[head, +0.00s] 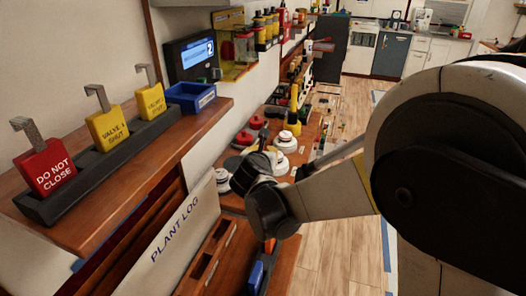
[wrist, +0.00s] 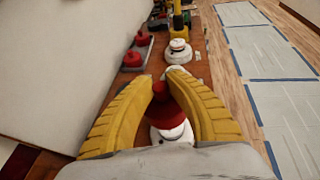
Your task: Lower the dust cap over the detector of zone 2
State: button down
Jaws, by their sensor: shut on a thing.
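My gripper (wrist: 166,82) has its yellow fingers closed around a red dust cap (wrist: 167,114) in the wrist view. A white detector (wrist: 173,134) shows directly below the cap, partly covered by it; I cannot tell whether they touch. Another white detector (wrist: 180,51) stands farther along the bench, with a part of one more just past my fingertips. In the head view, white detectors (head: 285,142) stand on the wooden bench, and my arm hides the held cap. No zone number is readable on the detectors.
Two more red caps (wrist: 133,59) sit on a grey tray left of the detectors. A wall screen (head: 196,53) shows a large 2. A dark rack (head: 105,165) holds red and yellow tags at left. Bottles and tools stand farther along the bench.

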jog(key=shift+f+b, duration=2.15)
jog(key=shift+f, duration=0.65)
jog(key=shift+f+b, duration=0.45)
jog(key=shift+f, duration=0.95)
jog(key=c, duration=1.3)
grip_release()
jog(key=shift+s, duration=0.1)
jog(key=v, duration=1.2)
